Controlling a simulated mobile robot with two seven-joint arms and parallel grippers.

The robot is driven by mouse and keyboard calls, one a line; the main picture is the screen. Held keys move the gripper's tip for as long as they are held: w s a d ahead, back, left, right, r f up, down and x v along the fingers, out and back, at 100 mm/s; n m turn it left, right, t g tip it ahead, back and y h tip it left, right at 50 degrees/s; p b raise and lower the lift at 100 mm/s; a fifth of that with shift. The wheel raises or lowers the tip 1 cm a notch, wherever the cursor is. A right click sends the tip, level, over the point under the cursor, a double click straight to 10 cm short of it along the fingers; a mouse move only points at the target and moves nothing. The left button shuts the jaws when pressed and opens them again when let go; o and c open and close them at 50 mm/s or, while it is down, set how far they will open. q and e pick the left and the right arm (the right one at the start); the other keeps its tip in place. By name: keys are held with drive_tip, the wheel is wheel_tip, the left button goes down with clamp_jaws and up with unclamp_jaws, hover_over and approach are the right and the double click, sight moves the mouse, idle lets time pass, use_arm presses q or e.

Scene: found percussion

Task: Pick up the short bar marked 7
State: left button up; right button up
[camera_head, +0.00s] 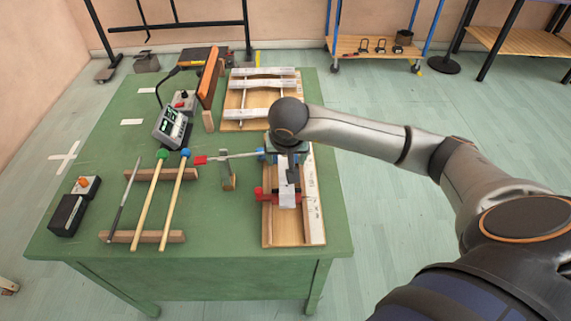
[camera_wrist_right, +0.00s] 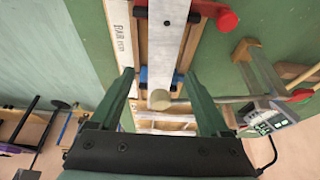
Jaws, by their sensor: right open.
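A pale metal bar (camera_head: 287,193) lies lengthwise in a wooden tray (camera_head: 314,215) at the table's right side, with red and blue supports along it. The bar also shows in the right wrist view (camera_wrist_right: 166,40), with a dark dot on it. No 7 is readable on any bar. My right gripper (camera_wrist_right: 158,78) is open above the tray, its two dark green fingers on either side of the bar's line; I cannot tell whether they touch it. In the head view my right gripper (camera_head: 289,172) partly hides the bar's far end. My left gripper is not in view.
Behind is a wooden rack (camera_head: 232,112) with pale bars (camera_head: 262,71) across two rails. Two mallets (camera_head: 150,200) and a dark rod (camera_head: 123,203) lie on wooden rests to the left. A grey meter (camera_head: 171,126) stands on the green table (camera_head: 105,150). A round beige end (camera_wrist_right: 159,99) shows between my fingers.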

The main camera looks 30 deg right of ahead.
drive_tip(key=shift+x, duration=0.8)
drive_tip(key=shift+c, duration=0.3)
clamp_jaws()
